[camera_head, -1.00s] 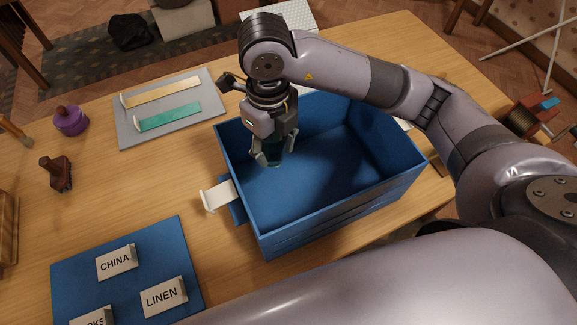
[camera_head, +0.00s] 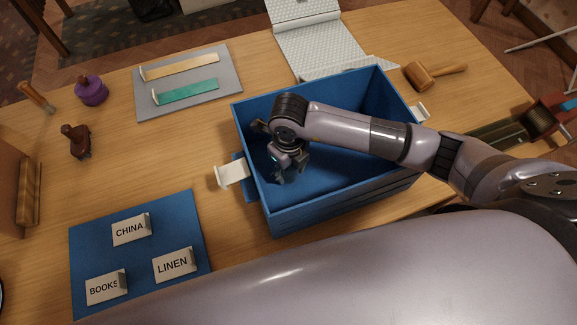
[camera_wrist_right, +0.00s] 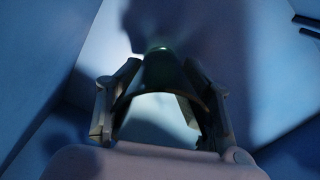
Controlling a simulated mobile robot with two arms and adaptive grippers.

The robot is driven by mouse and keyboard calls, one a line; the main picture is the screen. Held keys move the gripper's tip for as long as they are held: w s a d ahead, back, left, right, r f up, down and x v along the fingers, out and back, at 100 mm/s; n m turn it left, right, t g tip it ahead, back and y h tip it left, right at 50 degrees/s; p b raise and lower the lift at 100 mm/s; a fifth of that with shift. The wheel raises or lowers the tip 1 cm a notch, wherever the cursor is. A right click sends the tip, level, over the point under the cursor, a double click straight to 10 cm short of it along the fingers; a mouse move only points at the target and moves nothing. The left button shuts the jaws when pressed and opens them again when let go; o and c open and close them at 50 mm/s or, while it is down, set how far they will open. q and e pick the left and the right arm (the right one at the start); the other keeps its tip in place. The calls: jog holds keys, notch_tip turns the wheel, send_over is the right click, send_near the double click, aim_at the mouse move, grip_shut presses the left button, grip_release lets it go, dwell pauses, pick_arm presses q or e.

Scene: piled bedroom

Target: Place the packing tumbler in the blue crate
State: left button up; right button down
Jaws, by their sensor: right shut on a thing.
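The blue crate (camera_head: 335,205) stands open on the wooden table. My right gripper (camera_head: 280,178) is down inside the crate, near its left end. In the right wrist view my right gripper (camera_wrist_right: 160,110) is shut on the packing tumbler (camera_wrist_right: 160,72), a dark green, rounded vessel held between the two fingers. Blue crate walls surround it there. In the head view the tumbler is hidden behind the gripper and wrist. I cannot tell whether the tumbler touches the crate floor. My left gripper does not show.
A blue mat (camera_head: 90,240) with CHINA, LINEN and BOOKS labels lies at front left. A grey tray (camera_head: 225,95) with two strips lies behind. White crate handles (camera_head: 232,174) stick out.

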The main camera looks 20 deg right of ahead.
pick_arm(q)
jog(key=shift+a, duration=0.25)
pick_arm(e)
jog(key=shift+f, duration=0.1)
jog(key=shift+f, duration=0.1)
jog(key=c, duration=0.8)
grip_release()
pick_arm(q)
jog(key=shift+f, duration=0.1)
pick_arm(e)
jog(key=shift+o, duration=0.2)
pick_arm(q)
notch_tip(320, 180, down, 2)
jog(key=b, duration=0.2)
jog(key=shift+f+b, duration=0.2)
jog(key=shift+b, duration=0.1)
pick_arm(e)
notch_tip(320, 180, up, 12)
